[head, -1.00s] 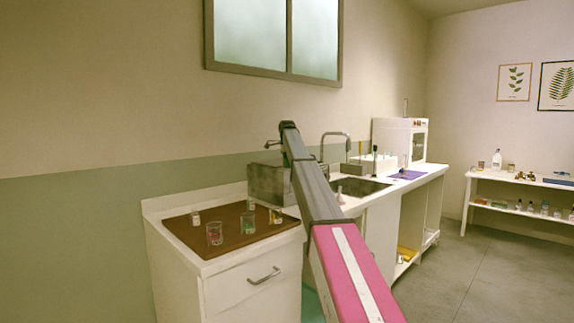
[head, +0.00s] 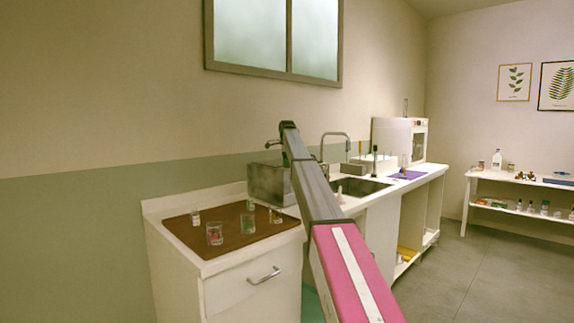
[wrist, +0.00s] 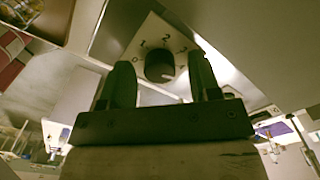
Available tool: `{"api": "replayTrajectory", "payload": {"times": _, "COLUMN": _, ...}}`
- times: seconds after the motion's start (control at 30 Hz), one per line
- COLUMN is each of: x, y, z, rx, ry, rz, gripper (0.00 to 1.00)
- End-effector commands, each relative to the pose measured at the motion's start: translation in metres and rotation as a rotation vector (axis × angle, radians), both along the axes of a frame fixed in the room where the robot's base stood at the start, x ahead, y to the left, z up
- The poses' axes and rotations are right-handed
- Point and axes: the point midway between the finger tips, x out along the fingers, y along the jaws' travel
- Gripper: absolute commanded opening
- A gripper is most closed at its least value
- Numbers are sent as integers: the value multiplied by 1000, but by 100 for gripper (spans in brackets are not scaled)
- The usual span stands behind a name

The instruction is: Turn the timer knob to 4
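The timer knob (wrist: 159,65) is a dark round knob on a pale dial plate (wrist: 165,25) in the wrist view. The numbers 0, 1, 2 and 3 show around it; the area past 3 is partly covered by the right finger. I cannot make out a pointer mark on the knob. My gripper (wrist: 162,72) has one dark finger on each side of the knob, with a visible gap on both sides, so it is open. In the head view my arm hides the gripper and the knob.
A grey metal box (head: 268,184) stands on the counter beside my arm. Left of it, a brown tray (head: 185,232) holds several small glasses. A sink (head: 358,187) with a tap lies to the right. Further along stand a white cabinet (head: 385,138) and a shelf (head: 520,182) with bottles.

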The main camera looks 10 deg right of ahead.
Motion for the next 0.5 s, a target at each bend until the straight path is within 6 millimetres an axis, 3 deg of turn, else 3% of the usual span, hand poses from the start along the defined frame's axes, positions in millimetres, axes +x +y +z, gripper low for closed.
{"api": "replayTrajectory", "payload": {"times": 0.27, "x": 0, "y": 0, "z": 3, "rx": 0, "ry": 0, "rz": 0, "gripper": 57}}
{"api": "replayTrajectory", "payload": {"times": 0.5, "x": 1, "y": 0, "z": 26, "rx": 0, "ry": 0, "rz": 0, "gripper": 57}}
